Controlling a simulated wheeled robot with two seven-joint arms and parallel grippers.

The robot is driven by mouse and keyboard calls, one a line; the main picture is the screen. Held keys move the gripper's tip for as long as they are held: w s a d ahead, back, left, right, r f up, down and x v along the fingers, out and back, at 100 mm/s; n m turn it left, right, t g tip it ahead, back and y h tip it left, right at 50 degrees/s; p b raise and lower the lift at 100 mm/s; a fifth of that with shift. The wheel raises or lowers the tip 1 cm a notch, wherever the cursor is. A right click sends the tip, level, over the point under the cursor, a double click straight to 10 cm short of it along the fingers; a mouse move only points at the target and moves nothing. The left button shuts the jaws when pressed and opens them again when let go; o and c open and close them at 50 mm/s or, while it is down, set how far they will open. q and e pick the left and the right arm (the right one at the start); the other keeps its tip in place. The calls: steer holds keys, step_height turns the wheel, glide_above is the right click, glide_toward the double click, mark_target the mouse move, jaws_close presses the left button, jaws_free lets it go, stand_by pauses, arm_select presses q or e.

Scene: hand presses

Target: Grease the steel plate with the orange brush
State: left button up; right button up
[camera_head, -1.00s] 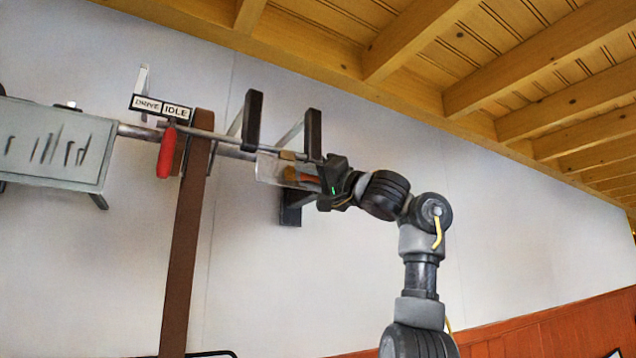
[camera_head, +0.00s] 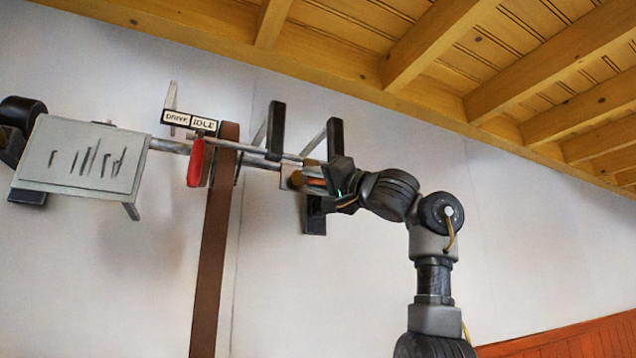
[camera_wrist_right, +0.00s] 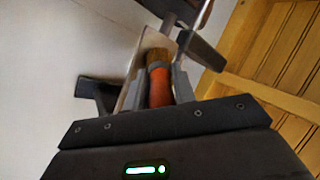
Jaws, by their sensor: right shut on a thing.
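The orange brush shows in the wrist view as an orange handle (camera_wrist_right: 159,88) with brown bristles (camera_wrist_right: 160,56) at its far end. My right gripper (camera_wrist_right: 161,82) is shut on the handle, one finger on each side. In the head view the brush (camera_head: 313,182) is a small orange patch at my right gripper (camera_head: 328,178), partly hidden by it. A pale plate, which looks like the steel plate (camera_wrist_right: 149,42), lies right by the bristles; I cannot tell whether they touch. My left gripper is out of view.
Dark brackets (camera_head: 275,130) and a metal shaft (camera_head: 168,146) are close to the right gripper. A brown belt (camera_head: 212,265), a red handle (camera_head: 195,163), a DRIVE/IDLE sign (camera_head: 190,122) and a grey slotted box (camera_head: 40,160) are left. The wall lies behind; wooden beams (camera_head: 430,40) are overhead.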

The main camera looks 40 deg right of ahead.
mark_target(299, 176)
steer(key=shift+w+a+f+b, duration=0.15)
steer(key=shift+a+b, duration=0.15)
steer(key=shift+a, duration=0.15)
steer(key=shift+w+a+r+b, duration=0.15)
steer(key=shift+w+a, duration=0.1)
steer(key=shift+a, duration=0.4)
steer(key=shift+w+a+r+b, duration=0.1)
steer(key=shift+w+a+b, duration=0.1)
steer(key=shift+a, duration=0.45)
steer(key=shift+d+r+p, duration=0.3)
steer(key=shift+r, duration=0.05)
steer(key=shift+s+d, duration=0.1)
steer(key=shift+s+d, duration=0.2)
steer(key=shift+d, duration=0.35)
steer(key=shift+s+d, duration=0.2)
steer(key=shift+d, duration=0.35)
steer(key=shift+s+d, duration=0.15)
steer(key=shift+d, duration=0.4)
